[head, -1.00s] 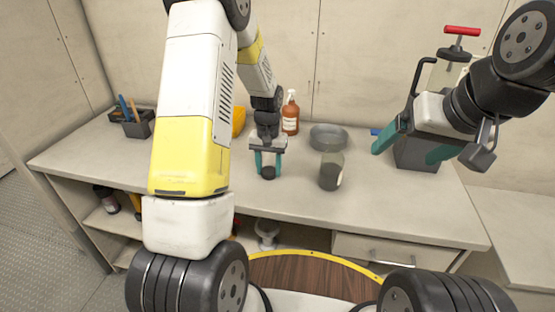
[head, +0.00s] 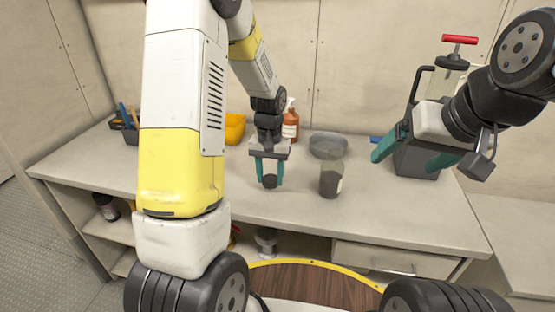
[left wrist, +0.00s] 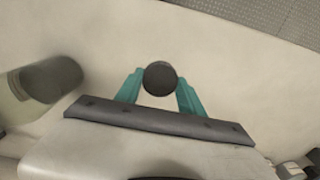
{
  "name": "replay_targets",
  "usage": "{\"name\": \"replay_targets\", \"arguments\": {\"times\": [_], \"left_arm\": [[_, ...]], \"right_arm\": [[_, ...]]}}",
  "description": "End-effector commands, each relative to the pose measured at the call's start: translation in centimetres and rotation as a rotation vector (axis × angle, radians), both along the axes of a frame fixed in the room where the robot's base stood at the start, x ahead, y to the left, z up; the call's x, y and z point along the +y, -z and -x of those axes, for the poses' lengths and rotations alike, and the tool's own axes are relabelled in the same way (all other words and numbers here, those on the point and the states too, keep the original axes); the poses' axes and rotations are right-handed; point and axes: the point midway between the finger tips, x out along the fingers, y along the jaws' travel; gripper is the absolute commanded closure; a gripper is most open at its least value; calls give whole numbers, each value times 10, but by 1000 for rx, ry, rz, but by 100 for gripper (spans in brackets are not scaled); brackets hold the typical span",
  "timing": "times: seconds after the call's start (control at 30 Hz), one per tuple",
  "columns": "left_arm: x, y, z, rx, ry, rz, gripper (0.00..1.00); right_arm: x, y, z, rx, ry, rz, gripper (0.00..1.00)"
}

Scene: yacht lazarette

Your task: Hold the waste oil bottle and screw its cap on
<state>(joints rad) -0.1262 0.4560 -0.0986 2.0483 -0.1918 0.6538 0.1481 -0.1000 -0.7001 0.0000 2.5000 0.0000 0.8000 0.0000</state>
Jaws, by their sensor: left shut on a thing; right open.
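The waste oil bottle (head: 331,182) stands upright on the bench, clear above and dark with oil below, with a pale label on its right side. Its top is open. It also shows at the left of the left wrist view (left wrist: 50,80). My left gripper (head: 269,180) points down, left of the bottle, shut on the round black cap (head: 270,182). The cap sits between the teal fingertips in the left wrist view (left wrist: 160,78), apart from the bottle. My right gripper (head: 405,160) is open and empty, to the right of the bottle and above the bench.
A grey bowl (head: 327,145) stands behind the bottle, with an orange spray bottle (head: 290,122) and a yellow bin (head: 235,128) further left. A dark box with a red-handled pump (head: 415,160) stands at the right. The bench front (head: 310,215) is clear.

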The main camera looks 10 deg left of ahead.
Motion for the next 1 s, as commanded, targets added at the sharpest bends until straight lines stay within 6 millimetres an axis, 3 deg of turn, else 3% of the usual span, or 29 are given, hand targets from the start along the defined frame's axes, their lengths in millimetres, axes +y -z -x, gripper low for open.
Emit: {"name": "replay_targets", "arguments": {"times": [0.2, 0.4, 0.6, 1.0], "left_arm": [[-19, -6, 56, -1, 3, 0, 98], [-30, -9, 90, -1, 1, 0, 98], [-35, -10, 104, 0, 0, 0, 98], [-35, -10, 104, 0, -1, 0, 98]], "right_arm": [[0, 0, 0, 0, 0, 0, 15], [0, 0, 0, 0, 0, 0, 15], [0, 0, 0, 0, 0, 0, 15], [0, 0, 0, 0, 0, 0, 15]]}}
